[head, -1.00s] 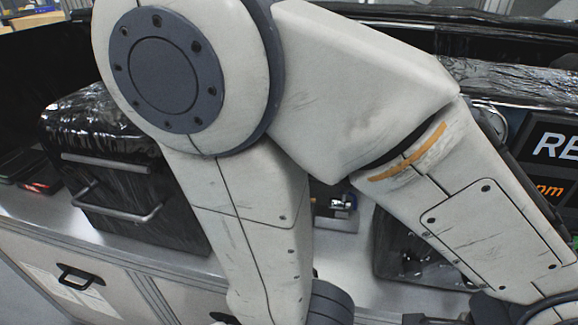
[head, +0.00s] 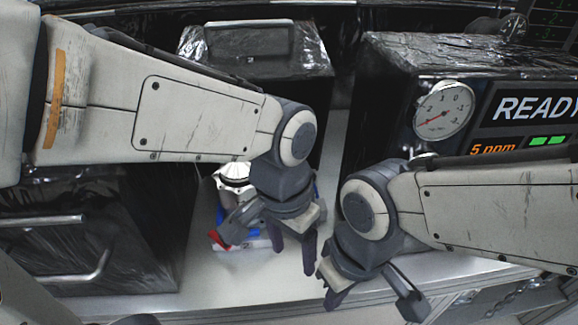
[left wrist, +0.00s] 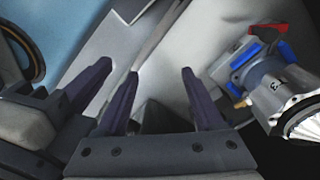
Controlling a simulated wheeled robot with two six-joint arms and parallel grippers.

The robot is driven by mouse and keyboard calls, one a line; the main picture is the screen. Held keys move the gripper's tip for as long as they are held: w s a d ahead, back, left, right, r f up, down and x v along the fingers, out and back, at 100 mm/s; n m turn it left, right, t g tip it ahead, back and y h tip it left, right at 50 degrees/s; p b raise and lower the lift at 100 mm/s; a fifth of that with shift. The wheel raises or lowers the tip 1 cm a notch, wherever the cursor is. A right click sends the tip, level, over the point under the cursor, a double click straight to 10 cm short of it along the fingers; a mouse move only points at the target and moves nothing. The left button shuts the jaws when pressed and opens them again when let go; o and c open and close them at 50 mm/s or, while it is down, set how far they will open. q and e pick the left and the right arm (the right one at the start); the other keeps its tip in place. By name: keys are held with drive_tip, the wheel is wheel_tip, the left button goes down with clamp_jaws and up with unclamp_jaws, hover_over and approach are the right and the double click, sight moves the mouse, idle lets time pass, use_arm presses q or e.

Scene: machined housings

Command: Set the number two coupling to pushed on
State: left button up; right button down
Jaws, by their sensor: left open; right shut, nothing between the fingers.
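A machined housing with a silver body, blue parts and a red part stands on the bench; its silver top (head: 235,175) shows in the head view, partly hidden by my left gripper. In the left wrist view the housing (left wrist: 283,88) is at the right, with a dark mark that looks like a 3 and a small brass fitting (left wrist: 241,103). I cannot make out a number two coupling. My left gripper (head: 293,250) is open and empty in front and right of the housing; its fingers also show in the left wrist view (left wrist: 160,90). My right gripper (head: 333,285) is shut and empty, close beside it.
A black wrapped case with handles (head: 60,225) stands at the left, another (head: 255,65) behind. At the right is a wrapped machine (head: 390,95) with a gauge (head: 444,109) and a READY screen (head: 530,105). Bare bench (head: 200,285) shows along the front edge.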

use_arm(q)
drive_tip(key=w+d+r, duration=0.1)
drive_tip(key=w+r, duration=0.4)
drive_tip(key=w, duration=0.6)
drive_tip(key=w+d+r, duration=0.1)
drive_tip(key=w+r, duration=0.3)
drive_tip(key=w, duration=0.6)
drive_tip(key=shift+y, duration=0.4)
wheel_tip(320, 180, down, 10)
drive_tip(key=shift+w+d+f+p, duration=0.1)
drive_tip(key=shift+w+p, duration=0.05)
drive_tip(key=shift+p, duration=0.75)
clamp_jaws()
